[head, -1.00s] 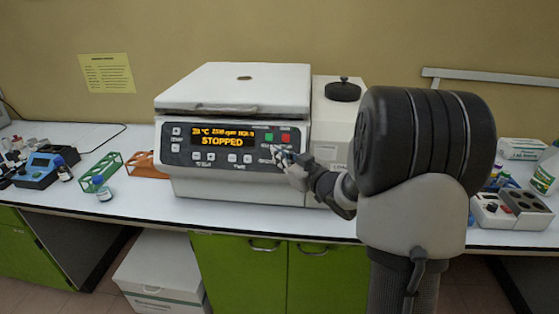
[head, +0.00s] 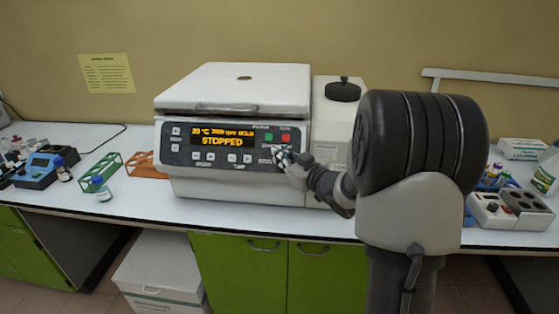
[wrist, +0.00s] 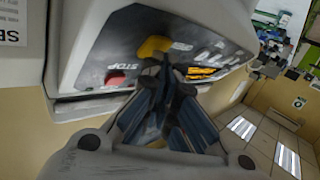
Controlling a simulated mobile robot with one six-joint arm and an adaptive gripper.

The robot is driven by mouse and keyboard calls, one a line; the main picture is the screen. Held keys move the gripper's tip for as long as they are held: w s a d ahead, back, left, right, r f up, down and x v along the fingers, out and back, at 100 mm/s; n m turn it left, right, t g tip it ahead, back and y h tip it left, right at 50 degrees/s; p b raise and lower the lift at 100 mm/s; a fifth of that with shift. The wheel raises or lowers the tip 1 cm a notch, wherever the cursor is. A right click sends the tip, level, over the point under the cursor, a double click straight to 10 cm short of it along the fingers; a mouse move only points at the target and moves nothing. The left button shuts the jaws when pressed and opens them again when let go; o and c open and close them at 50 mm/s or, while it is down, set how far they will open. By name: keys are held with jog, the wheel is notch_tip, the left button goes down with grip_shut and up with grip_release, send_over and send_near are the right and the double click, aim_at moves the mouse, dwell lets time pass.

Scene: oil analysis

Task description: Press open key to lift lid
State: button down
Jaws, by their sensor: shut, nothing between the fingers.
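The white centrifuge (head: 236,92) stands on the bench with its lid (head: 245,84) down. Its display (head: 218,137) reads STOPPED. A green key (head: 269,136) and a red key (head: 286,137) are at the panel's right. My gripper (head: 279,153) is at the panel's lower right, just below these keys, and covers part of it. In the wrist view my gripper (wrist: 165,70) is shut and empty, its tips close to the panel beside a yellow key (wrist: 155,46). The red STOP key (wrist: 115,78) is to the left. I cannot tell whether the tips touch a key.
A white box-like unit with a black knob (head: 343,89) stands right of the centrifuge. Racks (head: 104,170) and small bottles are at the left. A block with dark wells (head: 525,207) is at the far right. The bench front before the centrifuge is clear.

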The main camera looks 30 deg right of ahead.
jog(key=shift+w+d+f, duration=0.1)
dwell(0.5)
jog(key=shift+s+a+r, duration=0.4)
jog(key=shift+s, duration=0.2)
jog(key=shift+s+a+r+p, duration=0.45)
jog(key=shift+s+a+r, duration=0.2)
jog(key=shift+s, duration=0.2)
jog(key=shift+s+a+r+p, duration=0.4)
jog(key=shift+s+a+r, duration=0.15)
jog(key=shift+s+r, duration=0.25)
